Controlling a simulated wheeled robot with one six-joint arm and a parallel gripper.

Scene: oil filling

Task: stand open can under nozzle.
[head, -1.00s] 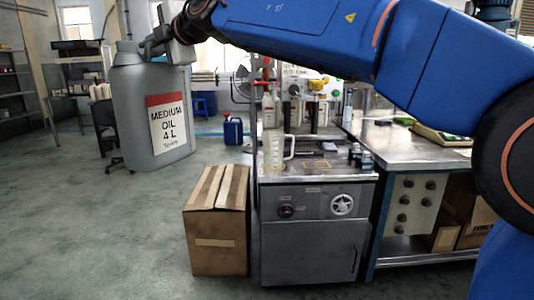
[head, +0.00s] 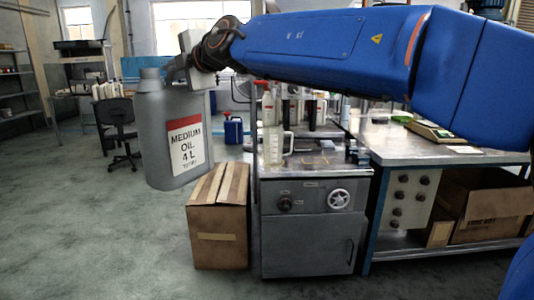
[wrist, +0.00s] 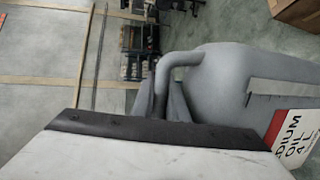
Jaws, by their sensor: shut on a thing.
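A grey oil can (head: 160,125) labelled "MEDIUM OIL 4 L" hangs in the air at left in the head view, roughly upright. My gripper (head: 183,68) is shut on its handle near the top. The can also shows in the wrist view (wrist: 222,75), with its handle running into the dark jaw pad. The mouth of the can is too small to judge as open or capped. The filling station (head: 310,225) is a grey cabinet right of the can, with its fittings partly behind my arm. I cannot make out the nozzle clearly.
A clear measuring jug (head: 275,146) stands on the cabinet's left top. A cardboard box (head: 218,225) stands on the floor left of the cabinet. A steel bench (head: 450,154) adjoins at right. A blue canister (head: 233,130) stands farther back.

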